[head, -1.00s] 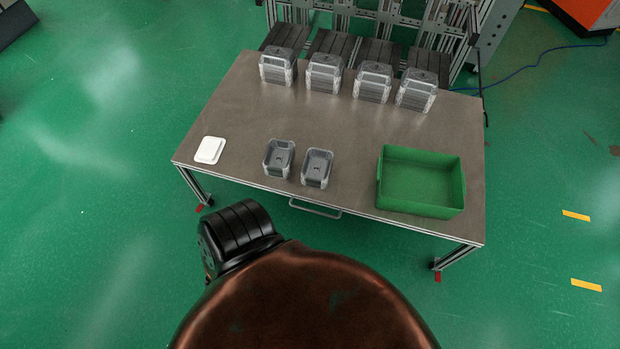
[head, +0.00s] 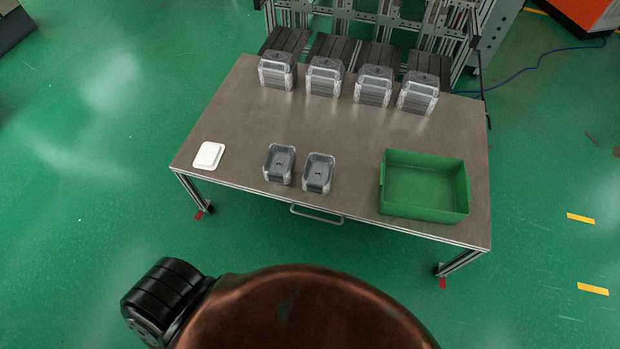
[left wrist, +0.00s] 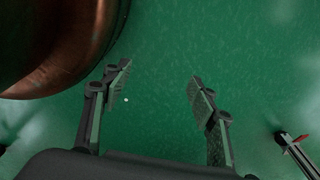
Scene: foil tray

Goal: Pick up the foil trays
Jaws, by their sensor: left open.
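Two stacks of foil trays stand near the front of the table, a left stack (head: 280,164) and a right stack (head: 318,173), close together but apart. Several taller tray stacks stand along the back edge, among them one at the far left (head: 277,70) and one at the far right (head: 417,93). My left gripper (left wrist: 160,90) shows in the left wrist view, with its fingers apart and nothing between them, over green floor. It is away from the trays. In the head view neither gripper shows; only a part of my arm is at the lower left.
A green bin (head: 424,187), empty, stands at the table's front right. A white flat item (head: 208,156) lies at the left. The middle of the metal table (head: 330,128) is clear. A drawer-like handle (head: 316,215) sticks out at the front edge. A metal rack stands behind.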

